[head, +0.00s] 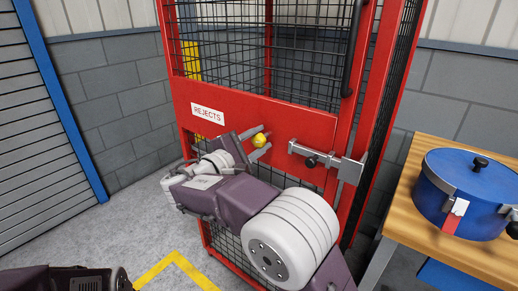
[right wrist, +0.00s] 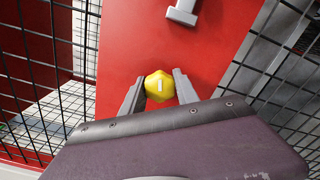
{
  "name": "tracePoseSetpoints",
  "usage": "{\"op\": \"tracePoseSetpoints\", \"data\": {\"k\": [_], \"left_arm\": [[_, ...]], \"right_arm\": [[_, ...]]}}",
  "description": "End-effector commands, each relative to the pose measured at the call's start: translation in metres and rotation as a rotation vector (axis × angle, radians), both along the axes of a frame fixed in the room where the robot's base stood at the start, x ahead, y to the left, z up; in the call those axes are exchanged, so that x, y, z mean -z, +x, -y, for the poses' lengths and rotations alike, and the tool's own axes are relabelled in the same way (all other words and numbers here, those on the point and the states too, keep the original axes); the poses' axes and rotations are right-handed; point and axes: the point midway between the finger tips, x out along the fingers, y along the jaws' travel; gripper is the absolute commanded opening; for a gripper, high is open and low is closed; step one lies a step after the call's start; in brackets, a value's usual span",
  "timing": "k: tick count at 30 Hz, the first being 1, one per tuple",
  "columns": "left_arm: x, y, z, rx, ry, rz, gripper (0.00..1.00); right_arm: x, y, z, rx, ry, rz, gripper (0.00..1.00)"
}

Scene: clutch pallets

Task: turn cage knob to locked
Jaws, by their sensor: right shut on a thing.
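The red cage door (head: 225,110) carries a yellow faceted knob (head: 259,140), just right of its REJECTS label. The knob also shows in the right wrist view (right wrist: 159,86), with a short pale mark on its face standing nearly upright in that picture. My right gripper (head: 255,144) is at the knob, one finger on each side, shut on it. Which mark means locked cannot be read. My left gripper is not in view; only a dark part of my left arm shows at the lower left of the head view.
A grey sliding bolt (head: 328,160) with a black knob sits on the door, right of the yellow knob. A wooden table (head: 425,225) with a blue round pot (head: 465,185) stands at the right. Wire mesh (right wrist: 60,75) flanks the red panel. Grey floor is clear at the left.

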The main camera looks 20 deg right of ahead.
Motion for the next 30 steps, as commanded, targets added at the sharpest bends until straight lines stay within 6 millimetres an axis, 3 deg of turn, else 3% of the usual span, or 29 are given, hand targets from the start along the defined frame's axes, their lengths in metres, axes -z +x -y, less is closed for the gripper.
{"op": "tracePoseSetpoints", "data": {"k": [3, 12, 30], "left_arm": [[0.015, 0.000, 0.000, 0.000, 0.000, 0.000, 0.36], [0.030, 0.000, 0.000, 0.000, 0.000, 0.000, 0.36], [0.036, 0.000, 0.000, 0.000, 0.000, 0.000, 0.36]], "right_arm": [[0.005, 0.000, 0.000, 0.000, 0.056, 0.068, 0.00], [0.003, 0.000, 0.000, 0.000, 0.155, 0.196, 0.00], [0.001, 0.000, 0.000, 0.000, 0.200, 0.253, 0.00]]}}
